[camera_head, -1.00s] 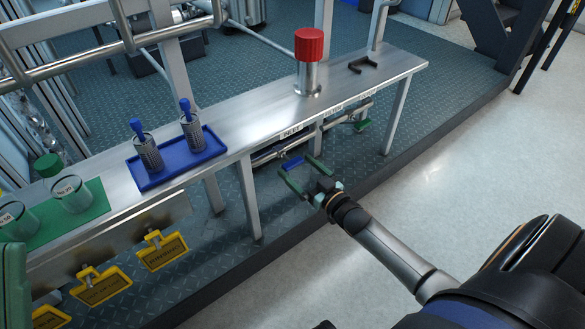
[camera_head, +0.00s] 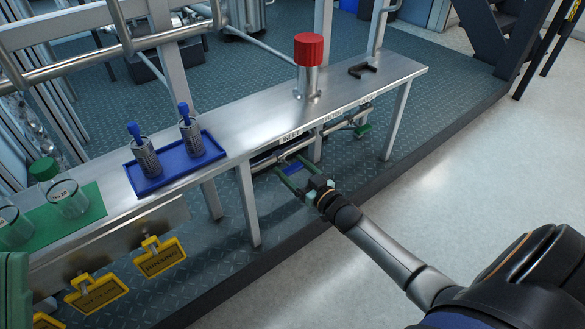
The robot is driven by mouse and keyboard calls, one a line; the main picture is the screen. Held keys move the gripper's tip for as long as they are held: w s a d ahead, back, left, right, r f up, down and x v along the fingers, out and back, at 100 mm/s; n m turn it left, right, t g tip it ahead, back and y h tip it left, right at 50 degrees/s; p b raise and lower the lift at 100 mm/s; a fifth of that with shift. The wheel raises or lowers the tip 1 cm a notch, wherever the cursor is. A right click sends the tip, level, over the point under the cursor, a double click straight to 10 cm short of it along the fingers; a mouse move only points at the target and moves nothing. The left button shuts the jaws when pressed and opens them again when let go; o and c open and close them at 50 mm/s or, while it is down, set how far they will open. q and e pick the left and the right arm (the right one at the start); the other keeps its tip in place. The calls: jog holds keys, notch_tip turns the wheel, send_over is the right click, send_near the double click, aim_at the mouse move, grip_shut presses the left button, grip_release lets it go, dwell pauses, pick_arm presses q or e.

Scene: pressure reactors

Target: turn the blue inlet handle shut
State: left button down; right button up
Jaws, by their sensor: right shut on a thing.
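The blue inlet handle (camera_head: 291,171) sits low on the piping under the bench's front edge, below the "INLET" label (camera_head: 291,135). My right gripper (camera_head: 292,178) reaches in from the lower right with its green fingers on either side of the handle, shut on it. The fingers and the bench edge hide part of the handle and its valve. A green part at the lower left edge (camera_head: 14,290) looks like part of my left gripper; its jaws cannot be made out.
The steel bench (camera_head: 240,135) carries a red-capped cylinder (camera_head: 308,65), a black bracket (camera_head: 362,69), a blue tray (camera_head: 182,178) with two blue-topped metal cylinders, and a green mat (camera_head: 88,213) with glass jars. A green handle (camera_head: 362,130) is further right. Yellow tags (camera_head: 158,256) hang below. Floor at right is clear.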

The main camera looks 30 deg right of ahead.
jog(key=c, duration=0.5)
